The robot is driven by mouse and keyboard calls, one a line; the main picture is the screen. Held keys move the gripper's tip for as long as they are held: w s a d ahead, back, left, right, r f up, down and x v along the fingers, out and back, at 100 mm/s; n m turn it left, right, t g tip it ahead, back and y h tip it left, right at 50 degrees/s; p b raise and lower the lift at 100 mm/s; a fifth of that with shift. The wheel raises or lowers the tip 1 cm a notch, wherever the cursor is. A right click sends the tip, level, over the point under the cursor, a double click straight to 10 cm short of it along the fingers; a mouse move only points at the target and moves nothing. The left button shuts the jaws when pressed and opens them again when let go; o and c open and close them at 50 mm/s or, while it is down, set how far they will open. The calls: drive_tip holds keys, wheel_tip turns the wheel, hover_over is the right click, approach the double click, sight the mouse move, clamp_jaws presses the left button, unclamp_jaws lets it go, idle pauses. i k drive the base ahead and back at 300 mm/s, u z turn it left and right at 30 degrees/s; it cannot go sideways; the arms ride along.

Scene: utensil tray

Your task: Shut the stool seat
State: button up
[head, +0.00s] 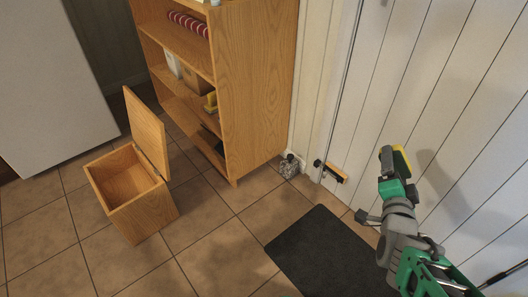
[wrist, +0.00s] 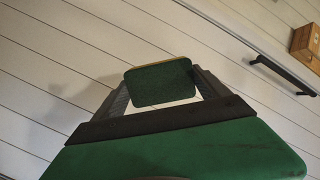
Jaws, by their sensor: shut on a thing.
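The wooden box stool (head: 130,192) stands on the tiled floor at the left of the head view. Its seat (head: 147,130) is a hinged lid that stands open, raised steeply at the right side of the box. The inside of the box looks empty. My gripper (head: 393,166) is at the right of the head view, in front of the white panelled wall and well apart from the stool. It is shut on a green and yellow sponge-like block (head: 402,161). In the wrist view the block's green face (wrist: 160,84) shows between the fingers. The stool is not clearly identifiable in the wrist view.
A wooden shelf unit (head: 258,90) with several items stands behind and right of the stool. A white cabinet (head: 50,85) is at the left. A dark mat (head: 325,255) lies on the floor. A black handle (wrist: 284,74) is on the white panelling. Floor between mat and stool is clear.

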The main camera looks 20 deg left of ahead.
sight(126, 196)
drive_tip(key=u, duration=0.5)
drive_tip(key=k, duration=1.25)
drive_tip(key=u, duration=1.45)
drive_tip(key=i, duration=1.05)
drive_tip(key=u, duration=1.25)
drive_tip(key=i, duration=2.1)
drive_tip(key=z, duration=0.55)
drive_tip(key=i, duration=1.1)
drive_tip(key=z, duration=1.9)
drive_tip(key=i, duration=1)
drive_tip(key=z, duration=0.2)
